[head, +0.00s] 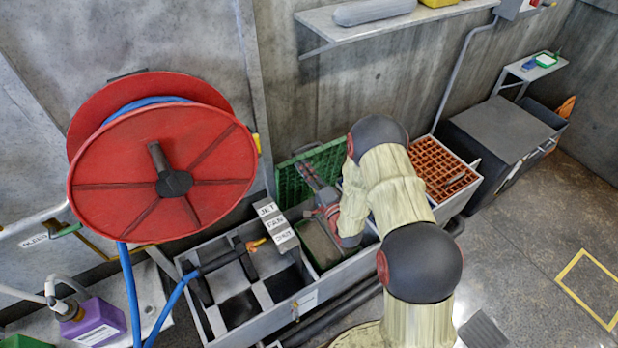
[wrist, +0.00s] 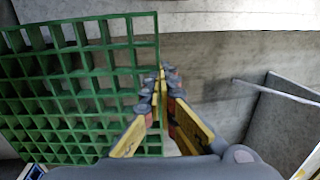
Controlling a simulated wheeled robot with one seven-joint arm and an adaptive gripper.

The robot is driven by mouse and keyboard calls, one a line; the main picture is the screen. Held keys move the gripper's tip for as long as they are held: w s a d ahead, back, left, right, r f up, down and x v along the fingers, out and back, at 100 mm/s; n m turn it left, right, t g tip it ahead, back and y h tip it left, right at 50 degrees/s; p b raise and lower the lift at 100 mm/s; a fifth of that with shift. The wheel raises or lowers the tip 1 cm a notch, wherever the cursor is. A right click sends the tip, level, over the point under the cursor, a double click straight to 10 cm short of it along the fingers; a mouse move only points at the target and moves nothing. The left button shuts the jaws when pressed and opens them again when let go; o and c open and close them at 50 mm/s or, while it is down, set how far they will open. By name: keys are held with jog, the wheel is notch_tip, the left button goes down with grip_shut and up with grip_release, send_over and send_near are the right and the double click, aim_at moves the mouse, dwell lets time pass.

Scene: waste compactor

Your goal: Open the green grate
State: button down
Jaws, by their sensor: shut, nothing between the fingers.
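The green grate (head: 328,160) stands raised, close to upright, at the back of a green-rimmed bin compartment (head: 322,243) near the wall. In the wrist view the grate (wrist: 75,75) fills the left side, its right edge next to my fingers. My gripper (head: 303,168) is shut and empty in front of the grate. In the wrist view my gripper (wrist: 163,75) has its fingertips together at that right edge; I cannot tell whether they touch it. My arm hides the right part of the grate in the head view.
A red hose reel (head: 110,180) with blue hose stands at the left. An orange grate (head: 432,165) lies over a compartment to the right. A labelled block (head: 275,225) sits left of the green-rimmed compartment. A shelf (head: 400,22) is above.

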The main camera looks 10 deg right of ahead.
jog(key=shift+w+a+r, duration=0.1)
jog(key=shift+w, duration=0.1)
jog(key=w+a+r+g+p, duration=0.1)
jog(key=w+a, duration=0.1)
jog(key=w, duration=0.5)
jog(key=shift+w+a+r+h, duration=0.15)
jog(key=shift+w+a+h, duration=0.05)
jog(key=shift+w+h, duration=0.15)
